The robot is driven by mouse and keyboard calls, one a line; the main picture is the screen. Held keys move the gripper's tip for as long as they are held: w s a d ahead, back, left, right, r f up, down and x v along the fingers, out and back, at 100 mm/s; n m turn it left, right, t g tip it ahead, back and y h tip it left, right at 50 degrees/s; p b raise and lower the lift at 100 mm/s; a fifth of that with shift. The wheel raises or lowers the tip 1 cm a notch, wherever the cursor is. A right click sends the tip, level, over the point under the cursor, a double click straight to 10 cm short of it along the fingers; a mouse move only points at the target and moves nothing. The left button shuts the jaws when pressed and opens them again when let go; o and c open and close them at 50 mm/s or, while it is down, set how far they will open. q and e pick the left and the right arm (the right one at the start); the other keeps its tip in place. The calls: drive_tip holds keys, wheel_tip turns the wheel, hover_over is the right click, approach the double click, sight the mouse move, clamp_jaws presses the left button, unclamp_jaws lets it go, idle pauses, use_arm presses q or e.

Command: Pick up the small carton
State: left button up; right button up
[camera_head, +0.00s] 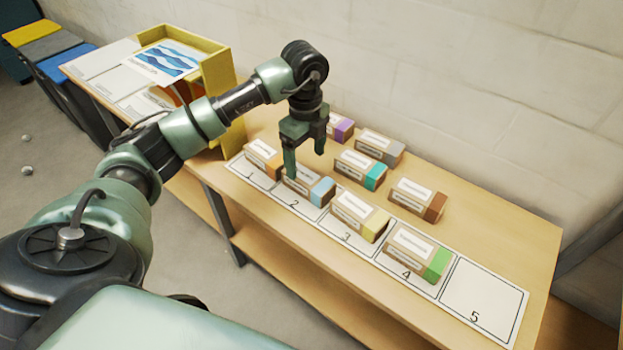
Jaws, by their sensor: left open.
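Several small brown cartons with white labels and differently coloured ends are on the wooden table. Four are on the numbered strip: orange-ended (263,157) at 1, blue-ended (310,188) at 2, yellow-ended (360,215) at 3, green-ended (418,253) at 4. Behind them are purple-ended (342,128), grey-ended (380,147), teal-ended (361,170) and brown-ended (418,198) cartons. My left gripper (305,161) points down, open and empty, its near finger overlapping the blue-ended carton in the view. I cannot tell whether it touches. My right gripper is out of view.
The numbered strip (487,297) runs along the table's front edge; its place 5 is bare. A yellow open box (217,78) with a blue wave print (165,62) stands at the table's left. A wall is behind. Coloured bins (40,47) stand at far left.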

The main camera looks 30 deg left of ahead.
sight(309, 177)
use_arm(q)
drive_tip(key=f, duration=0.2)
drive_tip(key=f+p, duration=0.1)
drive_tip(key=f, duration=0.4)
drive_tip(key=shift+d+f, duration=0.1)
drive_tip(key=shift+d, duration=0.2)
drive_tip(key=c, duration=1.6)
